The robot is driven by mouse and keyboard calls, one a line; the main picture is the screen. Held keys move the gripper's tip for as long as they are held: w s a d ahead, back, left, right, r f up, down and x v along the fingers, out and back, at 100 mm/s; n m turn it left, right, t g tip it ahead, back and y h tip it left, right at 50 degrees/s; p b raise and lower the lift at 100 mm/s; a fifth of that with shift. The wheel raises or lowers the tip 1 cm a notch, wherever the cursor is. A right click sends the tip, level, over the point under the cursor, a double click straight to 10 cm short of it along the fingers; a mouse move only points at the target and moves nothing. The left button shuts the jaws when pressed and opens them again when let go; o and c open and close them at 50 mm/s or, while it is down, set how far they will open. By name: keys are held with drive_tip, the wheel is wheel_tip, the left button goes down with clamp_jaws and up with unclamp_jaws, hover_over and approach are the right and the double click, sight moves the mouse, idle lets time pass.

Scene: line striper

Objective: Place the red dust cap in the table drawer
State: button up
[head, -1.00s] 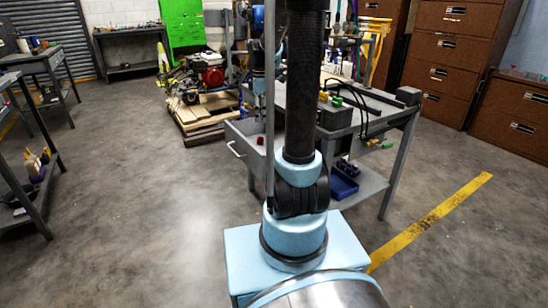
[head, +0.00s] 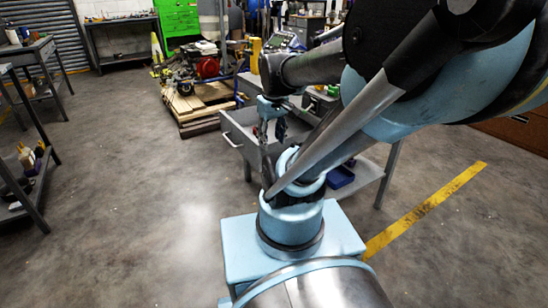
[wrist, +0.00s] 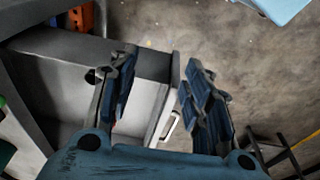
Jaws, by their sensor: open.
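The table drawer (head: 240,152) stands pulled open at the left end of the grey workbench. In the wrist view the drawer (wrist: 148,66) shows its grey wall, pale metal and a white handle. A small red spot (head: 256,131), which looks like the red dust cap, shows at the drawer beside my finger; I cannot tell its exact height. My gripper (head: 272,145) is open and points down over or beside the drawer. In the wrist view, no object shows between the spread fingers of my gripper (wrist: 160,65).
A blue bin (head: 340,177) sits on the bench's lower shelf. A pallet (head: 198,104) with a red-engined machine stands behind the drawer. Shelving (head: 25,165) is at the left. Open concrete floor (head: 130,170) lies between, and a yellow floor line (head: 425,212) runs at right.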

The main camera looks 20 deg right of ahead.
drive_tip(key=s+f+m, duration=0.3)
drive_tip(key=s+f, duration=0.1)
drive_tip(key=s, duration=0.1)
drive_tip(key=shift+s+a+f, duration=0.2)
drive_tip(key=shift+w+f, duration=0.2)
drive_tip(key=shift+w, duration=0.25)
idle(0.4)
